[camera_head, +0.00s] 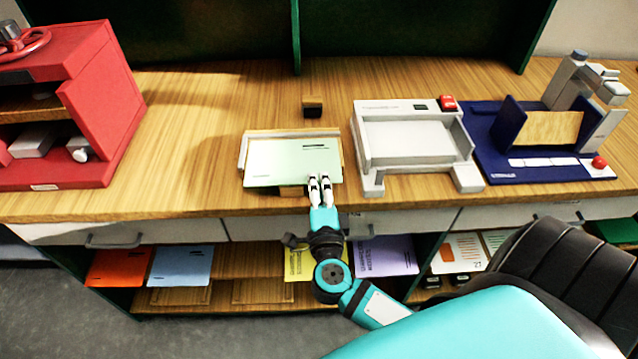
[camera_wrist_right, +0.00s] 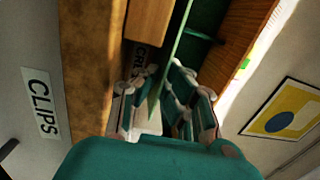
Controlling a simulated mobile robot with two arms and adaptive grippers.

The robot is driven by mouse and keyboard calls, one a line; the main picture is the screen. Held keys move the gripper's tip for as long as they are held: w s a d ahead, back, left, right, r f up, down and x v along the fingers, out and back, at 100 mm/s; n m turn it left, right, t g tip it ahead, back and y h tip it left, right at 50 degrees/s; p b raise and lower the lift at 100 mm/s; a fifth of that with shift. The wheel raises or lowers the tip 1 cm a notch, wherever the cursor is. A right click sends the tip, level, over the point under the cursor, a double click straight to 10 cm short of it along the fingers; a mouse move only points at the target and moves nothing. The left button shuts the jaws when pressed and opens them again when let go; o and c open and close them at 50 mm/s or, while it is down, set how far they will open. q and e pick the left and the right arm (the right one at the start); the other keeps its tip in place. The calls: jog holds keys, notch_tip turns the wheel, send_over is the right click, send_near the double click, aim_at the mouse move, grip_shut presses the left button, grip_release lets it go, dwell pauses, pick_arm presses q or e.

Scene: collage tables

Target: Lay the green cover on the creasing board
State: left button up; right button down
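The pale green cover (camera_head: 293,162) lies roughly flat over a low board with a whitish raised rim (camera_head: 243,150), which I take to be the creasing board. Most of that board is hidden under the cover. My right gripper (camera_head: 320,180) is at the cover's front edge, right of its middle. In the right wrist view the green cover (camera_wrist_right: 168,70) shows nearly edge-on between the fingers of my right gripper (camera_wrist_right: 155,100). A gap shows between the left finger and the cover, so the gripper looks slightly open around it. My left gripper is not in view.
To the right are a white machine (camera_head: 410,140) and a blue one (camera_head: 530,150); a red cabinet (camera_head: 100,100) is at left. Coloured sheets lie on the shelf below. The tabletop (camera_head: 190,130) left of the board is clear.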

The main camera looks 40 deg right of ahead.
jog(key=shift+w+d+f, duration=0.1)
jog(key=shift+f, duration=0.1)
jog(key=c, duration=1.5)
grip_release()
jog(key=shift+o, duration=0.5)
jog(key=shift+f, duration=0.1)
jog(key=shift+s+a+f, duration=0.15)
jog(key=shift+s+a, duration=0.2)
jog(key=shift+s, duration=0.15)
jog(key=v, duration=1.1)
jog(key=shift+r, duration=0.3)
jog(key=shift+d, duration=0.1)
